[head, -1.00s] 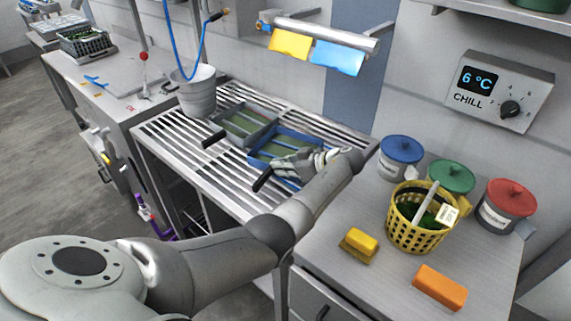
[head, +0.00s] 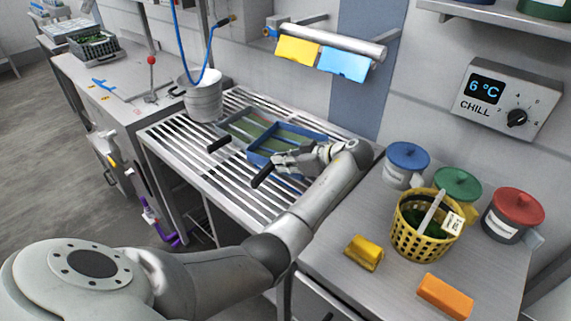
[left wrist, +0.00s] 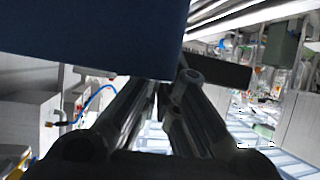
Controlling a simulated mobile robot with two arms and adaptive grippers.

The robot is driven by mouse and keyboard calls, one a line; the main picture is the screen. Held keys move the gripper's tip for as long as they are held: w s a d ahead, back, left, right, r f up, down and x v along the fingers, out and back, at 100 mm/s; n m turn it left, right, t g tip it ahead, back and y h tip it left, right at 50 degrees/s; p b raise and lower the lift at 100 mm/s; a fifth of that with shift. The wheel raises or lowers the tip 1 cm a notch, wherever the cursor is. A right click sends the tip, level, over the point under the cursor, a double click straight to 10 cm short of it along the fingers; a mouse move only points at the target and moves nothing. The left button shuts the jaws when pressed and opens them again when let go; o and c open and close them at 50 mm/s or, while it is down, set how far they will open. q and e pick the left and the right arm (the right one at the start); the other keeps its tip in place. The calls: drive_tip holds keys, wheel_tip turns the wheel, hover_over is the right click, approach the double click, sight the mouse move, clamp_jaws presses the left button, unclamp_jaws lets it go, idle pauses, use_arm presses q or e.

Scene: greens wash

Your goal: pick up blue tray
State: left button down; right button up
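The blue tray (head: 311,134) is over the slatted metal rack in the head view, beside the grey tray (head: 226,121). It appears raised a little off the slats. Its black handle (head: 263,176) points toward the front. My left gripper (head: 285,161) is at the blue tray's near right side and appears shut on it; the exact contact is hard to see. In the left wrist view the blue tray (left wrist: 90,30) fills the upper left, with the fingertips (left wrist: 172,84) close together at its lower edge and the dark handle (left wrist: 222,70) beside them. My right gripper is out of view.
A grey bucket (head: 203,103) stands at the rack's back left. On the right counter are a yellow basket (head: 420,240), blue, green and red lidded pots, a yellow sponge (head: 363,252) and an orange block (head: 445,296). The rack's front left slats (head: 200,170) are bare.

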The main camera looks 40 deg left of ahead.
use_arm(q)
drive_tip(key=s+d+r, duration=0.2)
drive_tip(key=s+r, duration=0.4)
drive_tip(key=s, duration=0.5)
drive_tip(key=shift+d+r, duration=0.3)
drive_tip(key=shift+r, duration=0.1)
idle(0.3)
drive_tip(key=w+d+r+m+t+h, duration=0.2)
drive_tip(key=d+r+m+t+h, duration=0.4)
drive_tip(key=d+m, duration=0.3)
drive_tip(key=w+d+r+m+t+h, duration=0.2)
drive_tip(key=d+r+m+t+h, duration=0.4)
drive_tip(key=d+m, duration=0.4)
drive_tip(key=shift+w+t, duration=0.4)
drive_tip(key=shift+t, duration=0.5)
